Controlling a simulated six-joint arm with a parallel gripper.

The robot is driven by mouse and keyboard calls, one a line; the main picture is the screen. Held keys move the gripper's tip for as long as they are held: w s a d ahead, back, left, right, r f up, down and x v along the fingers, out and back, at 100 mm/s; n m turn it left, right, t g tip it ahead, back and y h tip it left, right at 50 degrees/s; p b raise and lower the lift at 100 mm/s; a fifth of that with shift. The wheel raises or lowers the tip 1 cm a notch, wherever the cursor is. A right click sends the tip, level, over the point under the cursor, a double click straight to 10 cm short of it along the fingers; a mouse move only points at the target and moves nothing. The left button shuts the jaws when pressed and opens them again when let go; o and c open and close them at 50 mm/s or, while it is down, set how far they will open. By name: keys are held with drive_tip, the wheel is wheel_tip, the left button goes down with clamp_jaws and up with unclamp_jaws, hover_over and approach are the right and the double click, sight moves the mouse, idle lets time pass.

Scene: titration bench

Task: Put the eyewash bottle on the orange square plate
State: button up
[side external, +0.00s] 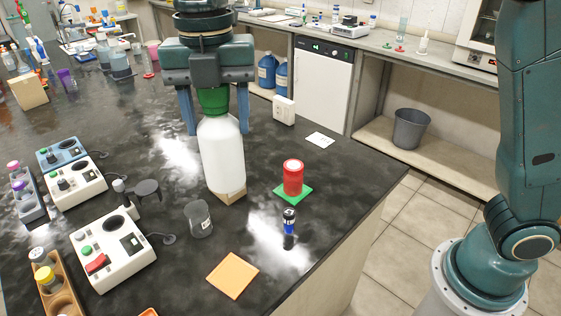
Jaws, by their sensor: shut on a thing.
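The eyewash bottle (221,158) is a tall white bottle with a green top (212,99), upright near the middle of the side external view. My gripper (216,128) points down over it, with one finger on each side, and is shut on its upper part. The bottle's base is just above or on a small beige block or plate (231,197); I cannot tell whether they touch. The orange square plate (233,275) lies flat and empty on the dark bench, nearer the camera than the bottle.
A glass beaker (198,220) stands left, between bottle and orange plate. A red can (293,177) on a green plate (291,196) and a dark-blue vial (289,222) stand right. White devices (113,248) fill the left. The bench's right edge (375,205) is close.

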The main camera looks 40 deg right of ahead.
drive_tip(key=shift+n, duration=0.5)
drive_tip(key=s+a, duration=0.1)
drive_tip(key=a, duration=0.1)
drive_tip(key=s+a, duration=0.2)
wheel_tip(320, 180, down, 16)
drive_tip(key=shift+r, duration=0.2)
drive_tip(key=shift+f, duration=2.3)
drive_tip(key=o, duration=1.7)
drive_tip(key=shift+d, duration=0.1)
